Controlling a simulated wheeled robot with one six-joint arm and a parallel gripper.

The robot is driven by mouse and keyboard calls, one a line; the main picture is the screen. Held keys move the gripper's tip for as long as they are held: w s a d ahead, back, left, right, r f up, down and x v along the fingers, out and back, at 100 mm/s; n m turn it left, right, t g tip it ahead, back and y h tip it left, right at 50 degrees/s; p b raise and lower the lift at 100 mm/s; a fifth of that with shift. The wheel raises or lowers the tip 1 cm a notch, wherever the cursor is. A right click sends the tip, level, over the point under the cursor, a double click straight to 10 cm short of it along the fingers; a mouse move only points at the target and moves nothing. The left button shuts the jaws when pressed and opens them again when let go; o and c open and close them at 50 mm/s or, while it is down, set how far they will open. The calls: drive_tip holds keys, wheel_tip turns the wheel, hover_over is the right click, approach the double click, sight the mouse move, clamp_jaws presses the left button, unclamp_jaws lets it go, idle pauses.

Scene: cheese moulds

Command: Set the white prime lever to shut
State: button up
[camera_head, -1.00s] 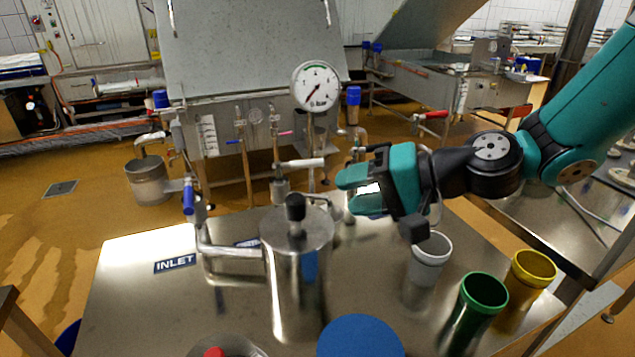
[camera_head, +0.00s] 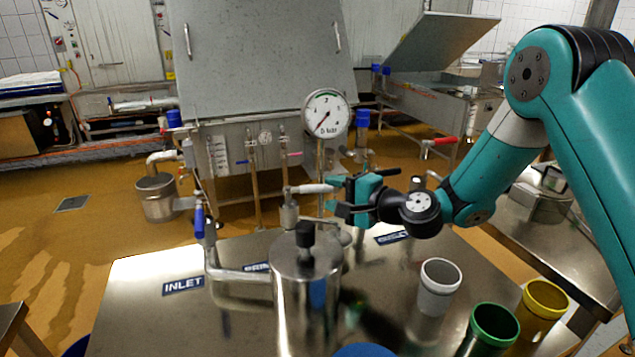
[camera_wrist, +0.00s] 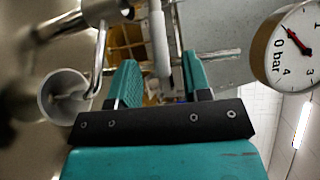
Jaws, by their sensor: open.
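The white prime lever (camera_head: 313,188) sticks out sideways to the right from a metal valve (camera_head: 289,212) behind the steel pot (camera_head: 305,290). My gripper (camera_head: 333,196) is open, at the lever's right end. In the wrist view the white lever (camera_wrist: 158,38) reaches in between the two teal fingers (camera_wrist: 160,70), with a gap on each side. The valve body is partly hidden by the pot's black knob in the head view.
A pressure gauge (camera_head: 326,113) stands just behind the lever, its needle near 0; it also shows in the wrist view (camera_wrist: 288,45). A blue inlet lever (camera_head: 199,222) is at left. White (camera_head: 439,277), green (camera_head: 494,327) and yellow (camera_head: 545,298) cups stand at right front.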

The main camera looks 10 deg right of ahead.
sight(323, 190)
drive_tip(key=x, duration=0.5)
drive_tip(key=shift+p, duration=0.4)
drive_tip(key=shift+d, duration=0.1)
clamp_jaws()
drive_tip(key=shift+s+d, duration=0.1)
